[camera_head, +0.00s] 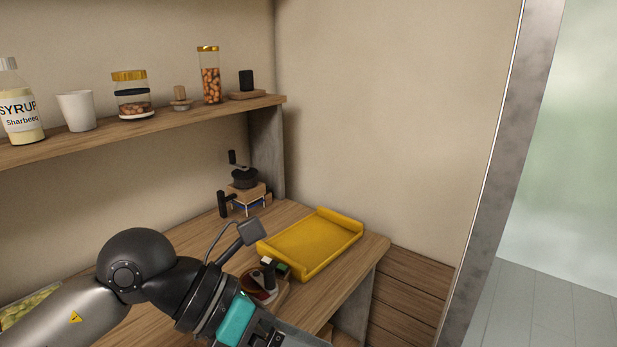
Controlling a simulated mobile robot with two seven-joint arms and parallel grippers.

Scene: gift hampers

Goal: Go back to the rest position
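My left arm comes in from the lower left over the wooden table (184,237). Its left gripper (285,336) is at the bottom edge, partly cut off, and its fingertips do not show clearly, so I cannot tell whether it is open or holds anything. My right gripper is not in view.
A yellow tray (312,243) lies empty at the table's right end. A small dark and red item (262,283) is close beyond my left gripper. A hand grinder (245,187) stands at the back. The shelf (160,118) above holds a syrup bottle (20,105), a white cup (76,111) and several jars.

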